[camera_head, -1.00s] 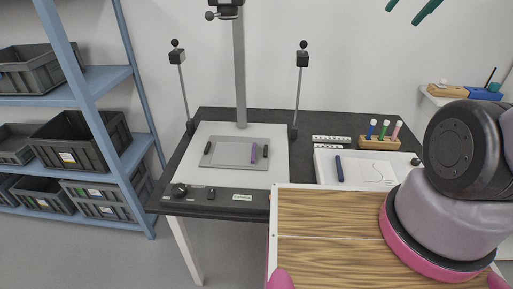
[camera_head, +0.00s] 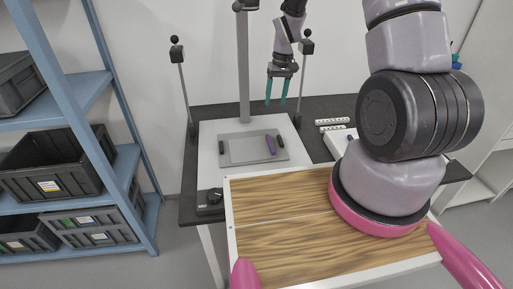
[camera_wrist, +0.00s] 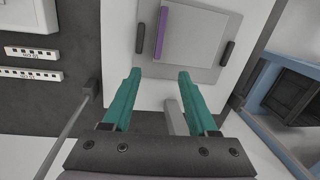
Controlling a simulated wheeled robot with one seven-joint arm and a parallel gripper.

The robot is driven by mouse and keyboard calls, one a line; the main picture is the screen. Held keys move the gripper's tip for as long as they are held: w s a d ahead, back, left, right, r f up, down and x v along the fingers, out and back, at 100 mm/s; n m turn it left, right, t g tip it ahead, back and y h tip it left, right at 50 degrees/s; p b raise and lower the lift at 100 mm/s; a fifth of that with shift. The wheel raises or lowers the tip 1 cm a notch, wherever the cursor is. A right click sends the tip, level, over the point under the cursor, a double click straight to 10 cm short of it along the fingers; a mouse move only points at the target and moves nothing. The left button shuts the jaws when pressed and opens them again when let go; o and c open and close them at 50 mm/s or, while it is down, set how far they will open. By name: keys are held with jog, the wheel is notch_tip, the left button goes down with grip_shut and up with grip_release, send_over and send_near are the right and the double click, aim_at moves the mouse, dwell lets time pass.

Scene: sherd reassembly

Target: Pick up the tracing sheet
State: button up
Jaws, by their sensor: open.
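A pale grey square sheet, which may be the tracing sheet, lies on a darker grey board on a white base plate. It shows in the head view (camera_head: 247,150) and in the wrist view (camera_wrist: 198,38). A purple bar (camera_wrist: 161,32) lies along one edge of it. Two black bars (camera_wrist: 140,37) (camera_wrist: 228,53) lie at opposite sides of the board. My gripper (camera_head: 275,101) is open with teal fingers, above the back right of the base plate. In the wrist view my gripper (camera_wrist: 157,75) has nothing between its fingers, and the sheet lies beyond the fingertips.
A grey post (camera_head: 243,70) rises behind the plate. Thin stands with black heads (camera_head: 177,53) (camera_head: 306,47) flank it. White perforated strips (camera_head: 333,124) lie to the right. A wooden-topped surface (camera_head: 285,235) is in front. A blue shelf with dark bins (camera_head: 50,170) stands left.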

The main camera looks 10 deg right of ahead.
send_over(270, 141)
jog(key=w, duration=0.1)
jog(key=shift+n+g, duration=0.3)
jog(key=shift+g, duration=0.1)
jog(key=f, duration=1.1)
jog(key=shift+d+f, duration=0.2)
jog(key=shift+d, duration=0.15)
jog(key=f, duration=0.5)
jog(key=shift+s+a, duration=0.25)
jog(key=shift+s, duration=0.15)
grip_shut()
